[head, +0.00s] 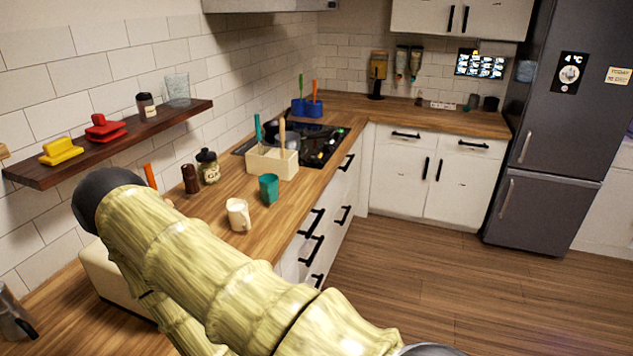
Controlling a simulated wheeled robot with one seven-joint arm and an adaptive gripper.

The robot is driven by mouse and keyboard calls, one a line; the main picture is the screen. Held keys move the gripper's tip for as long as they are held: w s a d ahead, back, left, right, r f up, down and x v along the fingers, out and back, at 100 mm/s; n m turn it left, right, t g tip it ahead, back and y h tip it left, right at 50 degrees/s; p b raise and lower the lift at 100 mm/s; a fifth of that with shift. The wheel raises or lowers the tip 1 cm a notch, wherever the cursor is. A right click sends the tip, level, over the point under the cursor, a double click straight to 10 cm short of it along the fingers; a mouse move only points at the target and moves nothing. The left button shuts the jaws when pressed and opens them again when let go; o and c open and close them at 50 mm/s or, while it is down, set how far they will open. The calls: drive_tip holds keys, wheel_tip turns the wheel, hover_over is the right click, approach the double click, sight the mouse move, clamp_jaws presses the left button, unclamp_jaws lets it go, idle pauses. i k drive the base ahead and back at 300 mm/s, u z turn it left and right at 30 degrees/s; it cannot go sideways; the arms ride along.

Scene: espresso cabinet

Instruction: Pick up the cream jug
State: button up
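The cream jug (238,214) stands upright on the wooden counter (250,188), near its front edge. Its handle seems to be on the right side. A teal cup (268,189) stands close behind it to the right, apart from it. My yellow-green arm crosses the lower left foreground, in front of part of the counter. My gripper's fingers do not show, so I see nothing held.
A cream utensil box (272,162), a lidded jar (208,166) and a dark brown shaker (190,179) stand behind the jug. The black hob (325,146) is farther back. A wall shelf (100,150) overhangs on the left. The floor at right is clear.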

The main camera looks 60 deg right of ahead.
sight(239, 215)
drive_tip(key=z, duration=1.45)
